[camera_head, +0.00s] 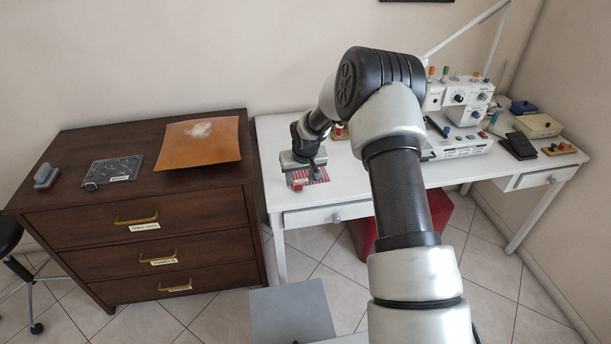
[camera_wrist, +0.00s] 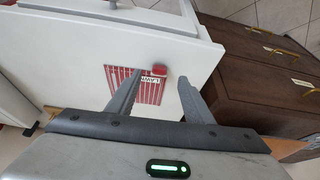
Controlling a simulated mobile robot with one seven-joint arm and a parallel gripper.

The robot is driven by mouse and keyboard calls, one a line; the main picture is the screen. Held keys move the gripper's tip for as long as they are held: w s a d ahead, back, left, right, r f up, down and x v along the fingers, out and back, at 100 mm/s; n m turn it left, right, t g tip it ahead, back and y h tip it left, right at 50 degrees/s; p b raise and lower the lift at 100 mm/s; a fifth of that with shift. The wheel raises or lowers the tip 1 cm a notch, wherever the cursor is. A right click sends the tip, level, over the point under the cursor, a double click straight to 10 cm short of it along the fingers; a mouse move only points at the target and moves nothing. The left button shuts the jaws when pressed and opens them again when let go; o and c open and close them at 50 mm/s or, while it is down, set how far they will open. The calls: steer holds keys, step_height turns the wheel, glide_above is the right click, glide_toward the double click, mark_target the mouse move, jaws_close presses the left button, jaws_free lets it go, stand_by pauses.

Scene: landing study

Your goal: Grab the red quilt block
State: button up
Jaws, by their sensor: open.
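A small red block (camera_wrist: 159,70) sits at the edge of a flat red-and-white striped mat (camera_wrist: 118,80) with a white label, on the white desk. In the head view the red block (camera_head: 297,187) and part of the striped mat (camera_head: 318,175) show at the desk's left end, just below my gripper (camera_head: 304,168). In the wrist view my gripper (camera_wrist: 159,80) is open and empty. Its two fingers point toward the block, which appears between their tips. The gap between fingertips and block is hard to judge.
The dark dresser (camera_head: 100,215) stands left of the white desk (camera_head: 270,140), holding an orange sheet (camera_head: 200,150), a dark tray (camera_head: 112,170) and a grey object (camera_head: 46,176). A white machine (camera_head: 462,95) stands farther right on the desk. A red stool (camera_head: 362,238) is underneath.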

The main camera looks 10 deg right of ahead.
mark_target(298, 185)
steer(key=x, duration=0.5)
steer(key=shift+w, duration=0.1)
steer(key=shift+r, duration=0.1)
steer(key=c, duration=1.1)
